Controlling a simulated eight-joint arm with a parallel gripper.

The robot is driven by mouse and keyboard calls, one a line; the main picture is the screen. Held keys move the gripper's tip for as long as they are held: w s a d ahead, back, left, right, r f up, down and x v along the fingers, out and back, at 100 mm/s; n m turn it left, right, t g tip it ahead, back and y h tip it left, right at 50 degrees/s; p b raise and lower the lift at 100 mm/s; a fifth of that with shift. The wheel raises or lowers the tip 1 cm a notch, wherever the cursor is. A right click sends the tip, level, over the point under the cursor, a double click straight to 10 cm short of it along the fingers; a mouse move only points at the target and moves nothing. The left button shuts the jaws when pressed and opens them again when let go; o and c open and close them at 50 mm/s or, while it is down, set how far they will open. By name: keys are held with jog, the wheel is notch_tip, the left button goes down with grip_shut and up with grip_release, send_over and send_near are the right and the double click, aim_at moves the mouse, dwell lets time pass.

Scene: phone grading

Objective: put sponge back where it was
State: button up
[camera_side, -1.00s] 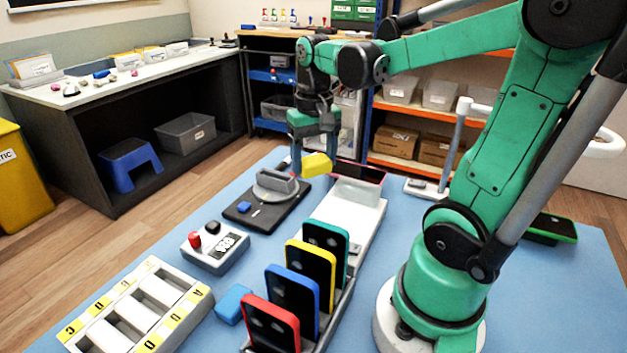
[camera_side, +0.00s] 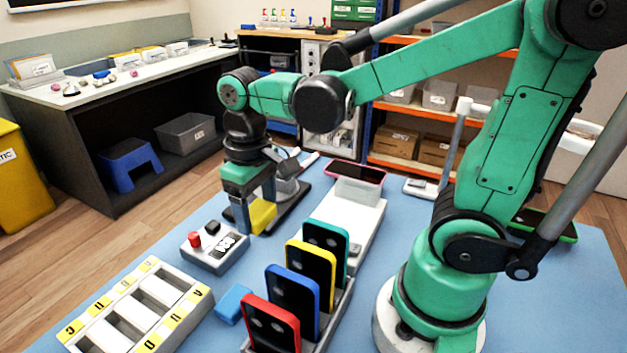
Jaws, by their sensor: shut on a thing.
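The yellow sponge (camera_side: 263,215) is a small block held between the fingers of my gripper (camera_side: 256,208). My gripper points down and is shut on it. The sponge is low, over or just in front of the left part of the black plate (camera_side: 288,214). I cannot tell whether it touches the plate or the mat. The fingers hide part of the sponge, and my wrist hides much of the grey fixture (camera_side: 290,188) on the plate.
A button box (camera_side: 215,248) with red and black buttons stands close in front of my gripper. A rack of several upright phones (camera_side: 310,275) is to the right. A blue block (camera_side: 233,303) and a slotted tray (camera_side: 137,310) lie nearer. Blue mat (camera_side: 165,250) is bare left of the box.

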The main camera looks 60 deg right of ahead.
notch_tip(320, 180, down, 11)
jog(key=shift+r, duration=0.15)
dwell(0.4)
jog(key=o, duration=1.2)
jog(key=shift+o, duration=0.2)
notch_tip(320, 180, up, 12)
jog(key=shift+f, duration=0.1)
jog(key=t, duration=0.2)
jog(key=shift+s+d+r+t, duration=0.15)
jog(key=shift+d+r+t, duration=0.05)
jog(key=shift+r+t, duration=0.2)
jog(key=t, duration=0.4)
jog(key=shift+d+r, duration=0.25)
jog(key=shift+d, duration=0.05)
